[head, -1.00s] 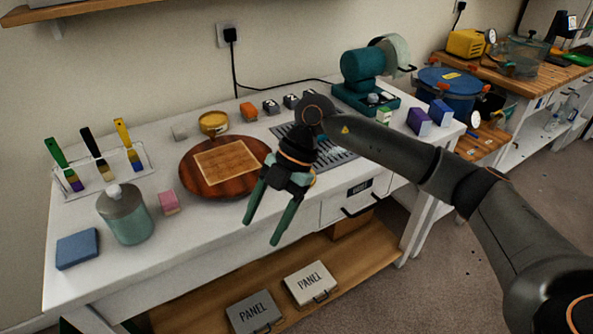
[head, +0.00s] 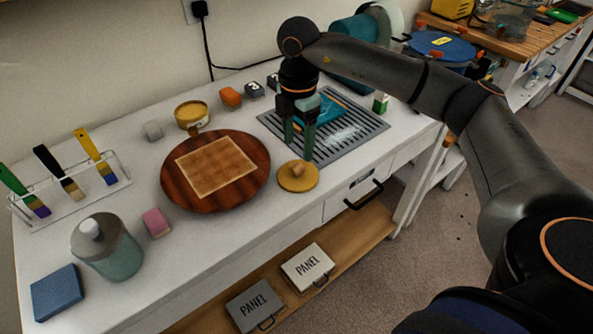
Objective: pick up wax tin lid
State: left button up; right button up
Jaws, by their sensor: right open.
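The wax tin lid (head: 306,183) is a round yellow disc with a small wooden knob. It lies flat on the white bench, just right of the round wooden board. The open wax tin (head: 192,118), yellow with pale contents, stands behind the board. My right gripper (head: 299,152) points down with its two green fingers apart and nothing between them. In the picture its fingertips are just above the lid's knob, over the near left part of the grey grated tray; I cannot tell their exact height. My left gripper is out of view.
The wooden board (head: 175,183) bears a tan square panel. The grated tray (head: 362,139) holds a blue piece. A pink block (head: 157,222), a jar (head: 108,250), a blue block (head: 56,292) and a brush rack (head: 75,195) stand left. The bench's front edge is near the lid.

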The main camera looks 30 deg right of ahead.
aim_at(298, 166)
jog(key=f, duration=0.5)
jog(key=f+p, duration=0.1)
jog(key=f, duration=0.1)
jog(key=shift+w+d+f, duration=0.15)
jog(key=shift+w, duration=0.15)
jog(key=shift+c, duration=0.3)
grip_shut()
